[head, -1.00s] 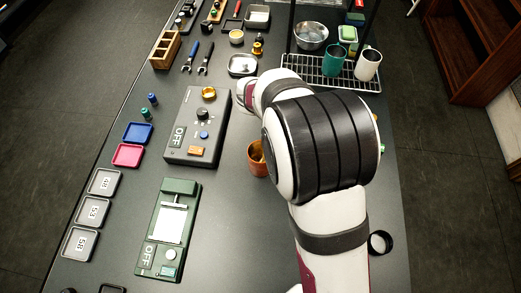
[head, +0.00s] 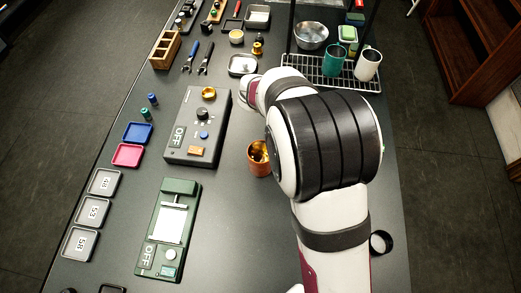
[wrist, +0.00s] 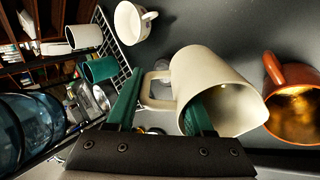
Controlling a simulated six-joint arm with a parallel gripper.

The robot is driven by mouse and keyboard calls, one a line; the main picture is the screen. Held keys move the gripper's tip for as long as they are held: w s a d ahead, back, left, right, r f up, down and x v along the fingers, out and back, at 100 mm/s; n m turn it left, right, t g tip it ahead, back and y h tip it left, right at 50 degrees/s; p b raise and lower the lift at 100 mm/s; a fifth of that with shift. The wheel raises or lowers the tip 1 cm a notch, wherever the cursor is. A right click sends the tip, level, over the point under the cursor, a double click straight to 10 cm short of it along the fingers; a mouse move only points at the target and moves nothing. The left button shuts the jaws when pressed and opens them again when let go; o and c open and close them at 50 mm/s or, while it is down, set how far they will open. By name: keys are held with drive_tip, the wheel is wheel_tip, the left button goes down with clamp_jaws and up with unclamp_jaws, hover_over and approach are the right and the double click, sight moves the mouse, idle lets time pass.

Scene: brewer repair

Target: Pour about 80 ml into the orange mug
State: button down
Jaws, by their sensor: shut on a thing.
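The orange mug (head: 257,168) stands upright on the dark bench, just left of my arm in the head view. In the wrist view the orange mug (wrist: 290,105) is at the right edge, with golden-brown liquid inside. My gripper (wrist: 163,95) has green fingers and is shut on a cream jug (wrist: 205,75) at its handle side. The jug is tilted, with its open mouth toward the orange mug and its rim close to it. No stream between them is clear. My arm hides the gripper and jug in the head view.
A grey box with a dial (head: 184,137) and a green scale (head: 152,250), both reading OFF, stand left of the mug. A wire rack (head: 310,72) holds a teal mug (head: 333,60) and a white mug (head: 367,65). A white cup (wrist: 130,22) shows in the wrist view.

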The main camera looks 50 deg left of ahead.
drive_tip(key=w+f+g, duration=0.1)
drive_tip(key=f, duration=0.1)
drive_tip(key=w+f+g, duration=0.1)
drive_tip(key=shift+w+a+f, duration=0.1)
drive_tip(key=shift+w+f, duration=0.05)
drive_tip(key=shift+f, duration=0.2)
drive_tip(key=shift+w+a+g+h+b, duration=0.15)
drive_tip(key=shift+w+g, duration=0.75)
drive_tip(key=shift+g, duration=0.55)
drive_tip(key=shift+w+a+g+h+b, duration=0.15)
drive_tip(key=shift+w+g, duration=0.7)
drive_tip(key=shift+g, duration=0.6)
drive_tip(key=shift+d, duration=0.1)
